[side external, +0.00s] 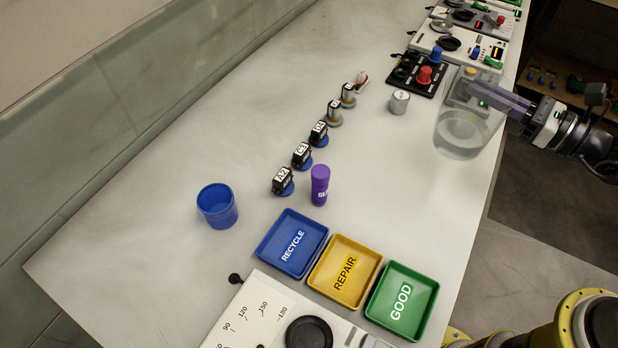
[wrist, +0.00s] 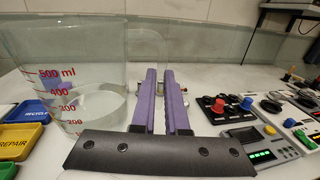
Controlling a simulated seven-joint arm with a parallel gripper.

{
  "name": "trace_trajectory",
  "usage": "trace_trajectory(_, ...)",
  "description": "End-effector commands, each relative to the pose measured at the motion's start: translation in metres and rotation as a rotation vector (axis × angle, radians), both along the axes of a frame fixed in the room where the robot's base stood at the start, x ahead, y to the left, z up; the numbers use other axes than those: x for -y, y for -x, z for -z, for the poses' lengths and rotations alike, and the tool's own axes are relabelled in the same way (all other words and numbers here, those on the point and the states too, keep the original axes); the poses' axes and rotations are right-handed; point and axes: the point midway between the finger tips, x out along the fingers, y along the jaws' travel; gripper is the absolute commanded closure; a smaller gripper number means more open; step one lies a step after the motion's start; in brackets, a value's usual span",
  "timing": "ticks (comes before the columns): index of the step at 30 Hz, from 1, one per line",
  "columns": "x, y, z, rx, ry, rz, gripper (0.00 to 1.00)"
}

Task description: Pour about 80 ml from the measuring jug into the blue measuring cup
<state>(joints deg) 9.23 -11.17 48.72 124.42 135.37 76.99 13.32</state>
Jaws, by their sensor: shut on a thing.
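The measuring jug (side external: 461,132) is clear, with red graduations and clear liquid in its lower part; it stands about upright at the right of the bench. In the wrist view the jug (wrist: 92,60) fills the left side, its liquid surface between the 200 and 400 marks. My gripper (side external: 478,92), with purple fingers, reaches in from the right and is shut on the jug's handle; the fingers also show in the wrist view (wrist: 166,85). I cannot tell whether the jug touches the bench. The blue measuring cup (side external: 217,207) stands upright at the left, far from the jug.
Between jug and cup stand a grey knob-like cylinder (side external: 399,102), a row of labelled servos (side external: 302,156) and a purple bottle (side external: 320,185). Blue (side external: 292,243), yellow (side external: 345,270) and green (side external: 402,300) trays lie at the front. A control panel (side external: 418,72) sits behind the jug.

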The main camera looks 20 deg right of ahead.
Motion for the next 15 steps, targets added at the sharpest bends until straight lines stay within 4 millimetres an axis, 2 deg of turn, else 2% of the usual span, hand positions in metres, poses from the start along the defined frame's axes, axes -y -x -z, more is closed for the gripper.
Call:
trace_trajectory(1, -0.002, -0.015, -0.005, 0.007, -0.001, -0.01, 1.0)
trace_trajectory(8, -0.019, -0.083, -0.019, 0.001, -0.005, -0.059, 1.0)
trace_trajectory(15, -0.056, -0.149, -0.026, -0.001, -0.008, -0.124, 1.0)
